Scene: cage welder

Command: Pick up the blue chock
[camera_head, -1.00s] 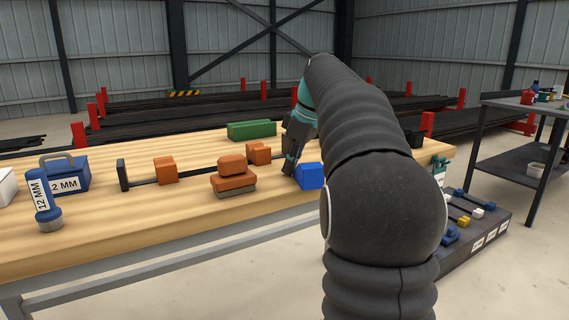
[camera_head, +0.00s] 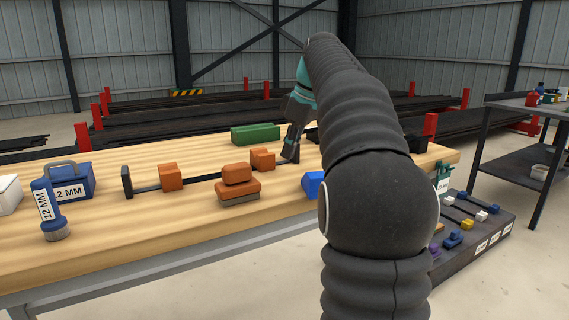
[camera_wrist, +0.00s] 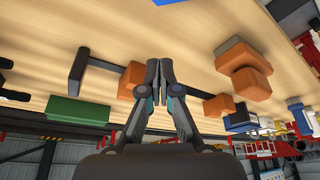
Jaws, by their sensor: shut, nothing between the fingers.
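The blue chock (camera_head: 313,184) lies on the wooden bench near its front edge in the head view. My arm hides its right part.
On the bench (camera_head: 120,225) are a green block (camera_head: 255,134), a dark bar with orange blocks (camera_head: 171,177), an orange-topped brush (camera_head: 238,183), a blue 12 MM box (camera_head: 72,182) and a blue 12 MM cylinder (camera_head: 47,210). Bare wood lies left of the chock.

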